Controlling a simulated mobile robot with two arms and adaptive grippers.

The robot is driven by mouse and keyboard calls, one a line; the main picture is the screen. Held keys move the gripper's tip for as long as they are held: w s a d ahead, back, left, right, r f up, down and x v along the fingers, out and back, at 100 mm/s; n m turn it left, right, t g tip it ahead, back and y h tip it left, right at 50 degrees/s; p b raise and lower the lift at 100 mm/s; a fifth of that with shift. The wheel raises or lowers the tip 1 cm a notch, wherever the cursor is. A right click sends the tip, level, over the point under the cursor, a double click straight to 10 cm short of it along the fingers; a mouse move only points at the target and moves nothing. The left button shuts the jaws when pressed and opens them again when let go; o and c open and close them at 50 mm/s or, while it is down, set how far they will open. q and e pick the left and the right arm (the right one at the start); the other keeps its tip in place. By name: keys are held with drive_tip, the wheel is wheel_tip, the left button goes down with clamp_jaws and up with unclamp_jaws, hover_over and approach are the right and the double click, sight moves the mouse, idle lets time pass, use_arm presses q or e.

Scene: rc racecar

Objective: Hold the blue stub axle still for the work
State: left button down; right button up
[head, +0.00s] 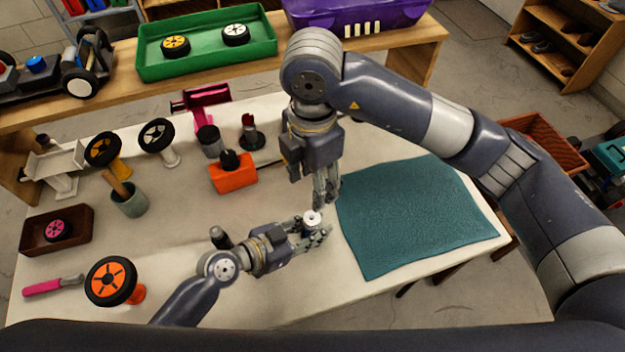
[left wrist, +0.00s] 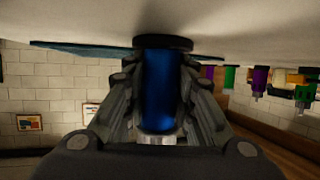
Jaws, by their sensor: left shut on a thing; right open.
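The blue stub axle (left wrist: 160,90) stands between my left gripper's fingers in the left wrist view, which shows the scene upside down. A dark round base (left wrist: 162,43) is at its table end and a pale tip (left wrist: 157,139) at its other end. In the head view only the pale top (head: 313,217) shows, and the fingers hide the blue body. My left gripper (head: 316,231) is shut on the axle, low over the bench. My right gripper (head: 325,197) points down just above and beside the axle top, open, with nothing visible in it.
A teal mat (head: 415,215) lies to the right of the axle. An orange block (head: 233,175), a grey-green cup (head: 130,200) and several wheels on stands, one orange-rimmed (head: 111,281), are to the left. A dark tray (head: 57,230) is at far left. A green tray (head: 205,50) is on the back shelf.

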use_arm(q)
drive_tip(key=shift+s+f, duration=0.2)
drive_tip(key=shift+f, duration=0.2)
drive_tip(key=c, duration=1.2)
unclamp_jaws()
drive_tip(key=shift+c, duration=0.2)
drive_tip(key=shift+w, duration=0.1)
drive_tip(key=shift+r, duration=0.15)
drive_tip(key=shift+a, duration=0.15)
drive_tip(key=v, duration=1.1)
drive_tip(key=shift+s+a+r, duration=0.2)
drive_tip(key=shift+s+a, duration=0.05)
drive_tip(key=shift+s, duration=0.1)
